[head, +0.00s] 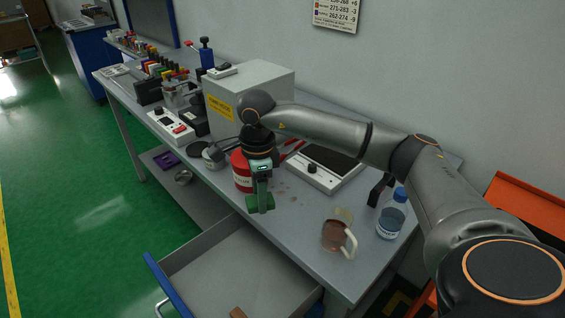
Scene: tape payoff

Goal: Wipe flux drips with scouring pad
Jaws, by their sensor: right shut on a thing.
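My right gripper (262,189) points down over the front part of the grey bench (295,228). It is shut on a green scouring pad (260,205). I cannot tell whether the pad touches the bench top. Small brownish flux drips (282,187) show on the bench just right of the gripper; the gripper and pad may hide others. My left gripper is not in view.
A red can (241,171) stands close left of the gripper. A white-framed device (316,180) lies behind the drips. A jug of reddish liquid (334,235) and a blue-capped bottle (392,217) stand to the right. An open drawer (205,262) juts out in front.

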